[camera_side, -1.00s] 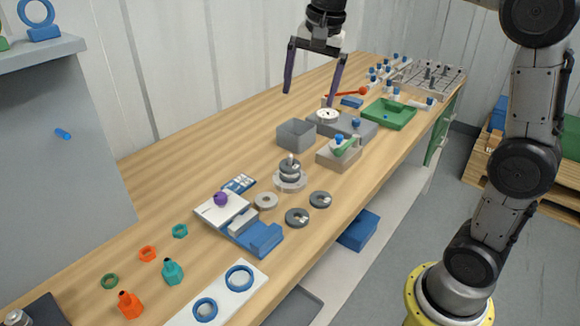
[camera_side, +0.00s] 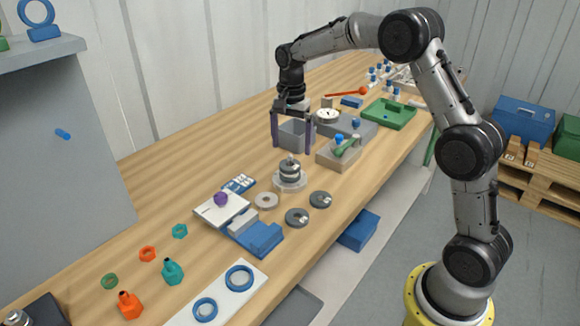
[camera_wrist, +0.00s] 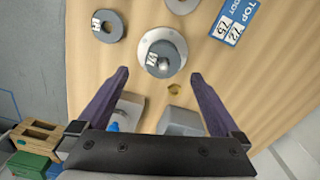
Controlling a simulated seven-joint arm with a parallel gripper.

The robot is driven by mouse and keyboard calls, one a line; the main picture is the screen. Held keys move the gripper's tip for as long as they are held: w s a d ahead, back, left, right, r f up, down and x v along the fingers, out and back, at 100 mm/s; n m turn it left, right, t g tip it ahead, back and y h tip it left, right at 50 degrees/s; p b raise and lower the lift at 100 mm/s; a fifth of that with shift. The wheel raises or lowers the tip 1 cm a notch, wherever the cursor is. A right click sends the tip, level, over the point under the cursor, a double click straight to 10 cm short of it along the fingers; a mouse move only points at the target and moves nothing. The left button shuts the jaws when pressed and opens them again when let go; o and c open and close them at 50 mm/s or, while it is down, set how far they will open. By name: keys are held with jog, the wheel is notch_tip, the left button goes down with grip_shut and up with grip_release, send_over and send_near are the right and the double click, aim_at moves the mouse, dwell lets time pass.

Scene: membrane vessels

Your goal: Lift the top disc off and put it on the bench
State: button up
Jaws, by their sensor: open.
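The vessel stack (camera_side: 290,173) stands on the bench (camera_side: 160,204) on a pale round base, with grey discs around a central post. In the wrist view the top disc (camera_wrist: 167,67) is a grey round plate with a knob and a small number label, inside a lighter flanged ring (camera_wrist: 173,42). My gripper (camera_side: 291,150) is open and empty, with its two purple fingers pointing down above and just behind the stack. In the wrist view my gripper (camera_wrist: 157,74) has its fingertips on either side of the stack's near edge, apart from it.
Grey rings (camera_side: 297,217) and a pale ring (camera_side: 266,201) lie in front of the stack. A blue label card (camera_side: 239,184) lies left. Bare bench lies further left.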

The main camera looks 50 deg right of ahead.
aim_at(290, 159)
jog(key=shift+w+d+f, duration=0.1)
jog(key=shift+w+f, duration=0.05)
jog(key=shift+f, duration=1.35)
jog(key=shift+w+d+f, duration=0.1)
jog(key=shift+w+f, duration=0.05)
jog(key=shift+f, duration=1.3)
jog(key=shift+c, duration=0.2)
jog(key=c, duration=1.3)
